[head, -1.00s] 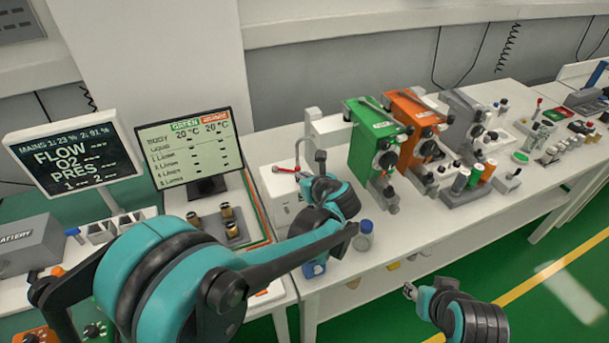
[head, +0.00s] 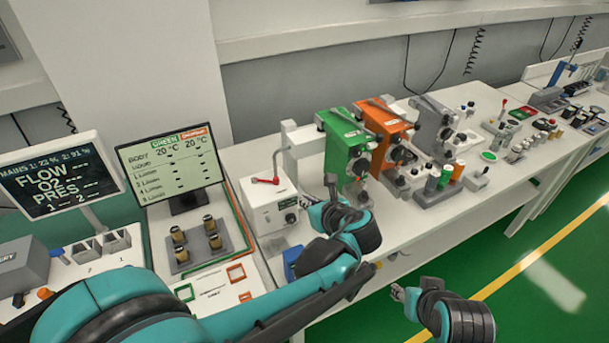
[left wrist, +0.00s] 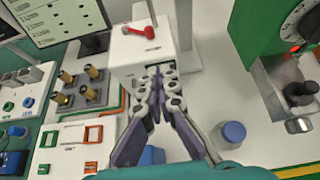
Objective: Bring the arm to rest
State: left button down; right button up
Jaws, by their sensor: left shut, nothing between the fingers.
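My left arm comes in from the left in the head view. Its gripper (head: 308,203) is by the front of a white box with a red lever (head: 266,181), partly hidden by my arm. In the left wrist view the left gripper (left wrist: 157,72) has its fingers together and empty, just in front of the white box (left wrist: 135,48). I cannot tell whether they touch it. My right gripper (head: 398,292) shows small at the lower middle, over the green floor beside the bench; its finger state is unclear.
Green (head: 346,143) and orange (head: 388,130) vaporizers stand right of the white box. A blue-capped bottle (left wrist: 233,133) stands right of the left gripper. Two screens (head: 170,165) and a block with brass posts (head: 199,250) are at left. Open floor (head: 540,290) lies at right.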

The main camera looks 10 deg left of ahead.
pick_arm(q)
jog(key=s+a+f+n+g+h, duration=0.1)
jog(key=s+a+n, duration=0.4)
jog(key=s+n, duration=0.5)
jog(key=s+a+f+n+g+h, duration=0.1)
jog(key=s+a+n+h, duration=0.4)
jog(key=s+n, duration=0.5)
jog(key=f+n, duration=0.1)
jog(key=n, duration=0.8)
jog(key=shift+a+f+g+h, duration=0.2)
jog(key=shift+f+g+h, duration=0.1)
jog(key=shift+f+h, duration=0.1)
